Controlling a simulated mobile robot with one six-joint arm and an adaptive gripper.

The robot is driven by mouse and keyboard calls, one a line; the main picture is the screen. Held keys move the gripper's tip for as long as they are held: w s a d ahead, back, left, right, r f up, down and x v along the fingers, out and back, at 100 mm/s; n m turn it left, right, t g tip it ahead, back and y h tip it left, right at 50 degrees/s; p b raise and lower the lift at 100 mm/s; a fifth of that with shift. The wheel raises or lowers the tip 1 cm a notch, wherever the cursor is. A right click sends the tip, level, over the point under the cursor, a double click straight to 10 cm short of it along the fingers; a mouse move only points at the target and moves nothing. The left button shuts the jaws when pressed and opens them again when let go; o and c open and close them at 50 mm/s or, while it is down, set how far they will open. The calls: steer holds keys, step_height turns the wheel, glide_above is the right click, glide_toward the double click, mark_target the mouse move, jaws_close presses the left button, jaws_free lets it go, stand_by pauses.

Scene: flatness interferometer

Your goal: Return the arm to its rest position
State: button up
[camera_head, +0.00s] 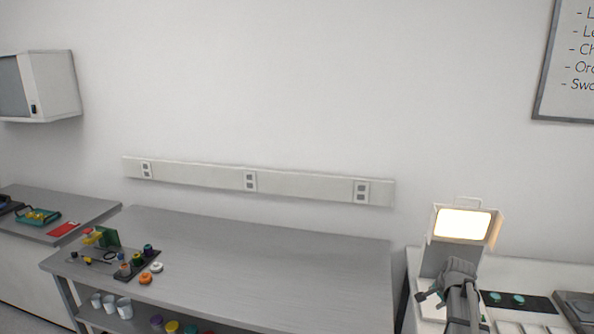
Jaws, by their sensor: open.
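My gripper (456,268), dark grey, is at the lower right of the head camera view, at the end of my grey arm. It is raised in front of a lit panel with a pale housing (463,225), overlapping its lower part in the picture. I cannot tell the distance between them. The gripper is open, and I see nothing held in it. The fingers are small and partly hidden by the wrist.
A white console (518,268) with teal knobs stands behind my arm at right. A grey workbench (270,255) fills the middle, its right part bare; small parts and a dark rack (138,265) sit at its left. A side counter (85,212) and wall cabinet (55,85) are at left.

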steer(key=s+a+f+n+g+b, duration=0.2)
steer(key=s+a+n, duration=0.5)
steer(key=a, duration=0.6)
steer(key=s+a+f+n+g+b, duration=0.2)
steer(key=s+a+f+n+b, duration=0.2)
steer(key=s+a, duration=0.8)
step_height(320, 180, down, 3)
steer(key=a+n, duration=0.1)
steer(key=n, duration=0.1)
steer(key=shift+a+r+n+g, duration=0.15)
steer(key=shift+a+n+g, duration=0.25)
jaws_close()
